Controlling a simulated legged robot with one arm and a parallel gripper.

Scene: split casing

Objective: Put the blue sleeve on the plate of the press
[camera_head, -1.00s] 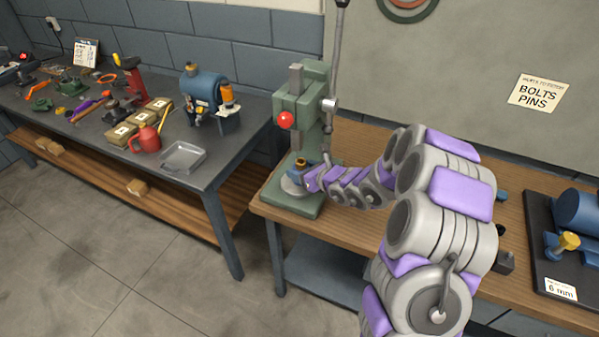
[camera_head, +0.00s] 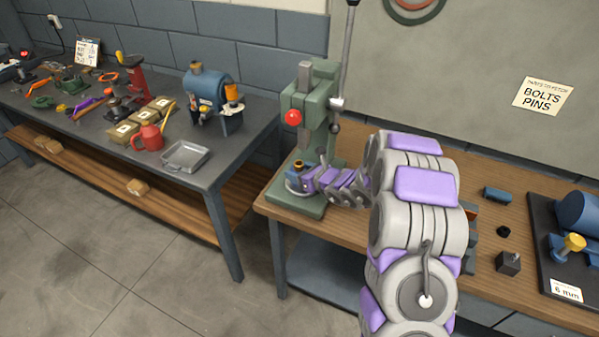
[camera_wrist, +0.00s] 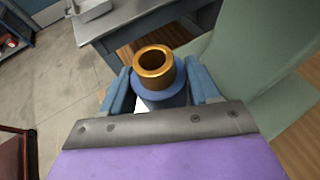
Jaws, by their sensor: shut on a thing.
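The blue sleeve (camera_wrist: 163,96) is between the two blue jaws of my gripper (camera_wrist: 161,84) in the wrist view, with a brass-coloured bushing (camera_wrist: 152,61) standing out of its top. My gripper is shut on the sleeve. In the head view the bushing (camera_head: 297,166) and my gripper (camera_head: 298,178) are over the round grey plate (camera_head: 291,187) at the foot of the green press (camera_head: 324,105). The sleeve looks upright. My jaws hide its lower end, so I cannot tell whether it touches the plate.
The press column stands close behind my gripper, with a red knob (camera_head: 293,117) and a long lever (camera_head: 346,50). The wooden bench (camera_head: 465,175) holds a blue cylinder (camera_head: 497,194), a dark ring (camera_head: 503,231) and a grey block (camera_head: 508,262). A cluttered bench (camera_head: 225,160) stands left.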

